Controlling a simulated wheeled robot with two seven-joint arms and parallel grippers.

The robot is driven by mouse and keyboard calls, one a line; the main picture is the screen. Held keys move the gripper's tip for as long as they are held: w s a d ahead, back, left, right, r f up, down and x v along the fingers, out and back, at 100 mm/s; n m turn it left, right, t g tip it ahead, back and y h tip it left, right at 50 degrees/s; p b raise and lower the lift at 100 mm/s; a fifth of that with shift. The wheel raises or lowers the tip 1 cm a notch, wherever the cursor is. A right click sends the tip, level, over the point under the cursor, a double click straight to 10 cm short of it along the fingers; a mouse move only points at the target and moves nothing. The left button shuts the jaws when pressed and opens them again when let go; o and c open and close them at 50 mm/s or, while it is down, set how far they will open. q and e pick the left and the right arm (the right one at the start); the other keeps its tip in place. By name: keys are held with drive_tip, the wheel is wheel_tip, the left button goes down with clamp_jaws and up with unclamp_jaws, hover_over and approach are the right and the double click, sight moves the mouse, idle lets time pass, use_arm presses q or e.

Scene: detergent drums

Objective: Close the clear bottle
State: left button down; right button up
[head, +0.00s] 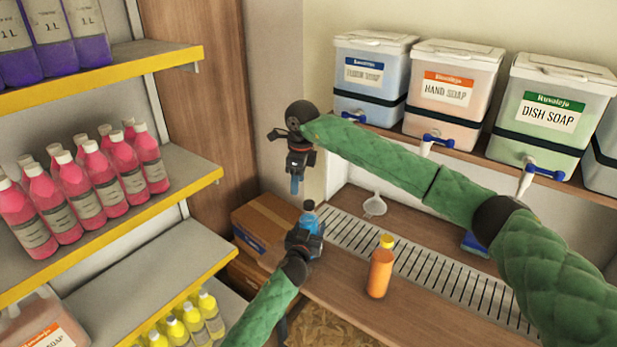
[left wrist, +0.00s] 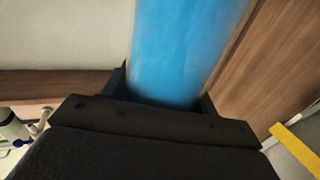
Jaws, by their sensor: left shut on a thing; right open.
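The clear bottle (head: 312,222), filled with blue liquid, is upright in my left gripper (head: 305,240), which is shut on it near the box corner. It fills the middle of the left wrist view (left wrist: 185,50), between the dark fingers (left wrist: 160,105).
An orange bottle (head: 380,274) with a yellow top stands on the wooden counter (head: 335,285). A white funnel (head: 374,205) lies by the metal grate (head: 440,275). Soap drums (head: 455,85) with taps line the shelf. A cardboard box (head: 262,217) is behind.

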sight(308, 202)
drive_tip(key=n, duration=0.3)
drive_tip(key=d+n, duration=0.1)
drive_tip(key=n, duration=0.2)
drive_tip(key=d+r+n, duration=0.1)
drive_tip(key=n, duration=0.3)
drive_tip(key=shift+s+d+r+h, duration=0.1)
drive_tip(key=shift+s+d+h, duration=0.05)
drive_tip(key=shift+s+h, duration=0.15)
drive_tip(key=n, duration=0.3)
drive_tip(key=shift+s+d+r+g, duration=0.1)
drive_tip(key=shift+d+g, duration=0.2)
drive_tip(key=shift+d, duration=0.05)
drive_tip(key=shift+f, duration=4)
drive_tip(key=c, duration=1)
drive_tip(key=shift+c, duration=0.2)
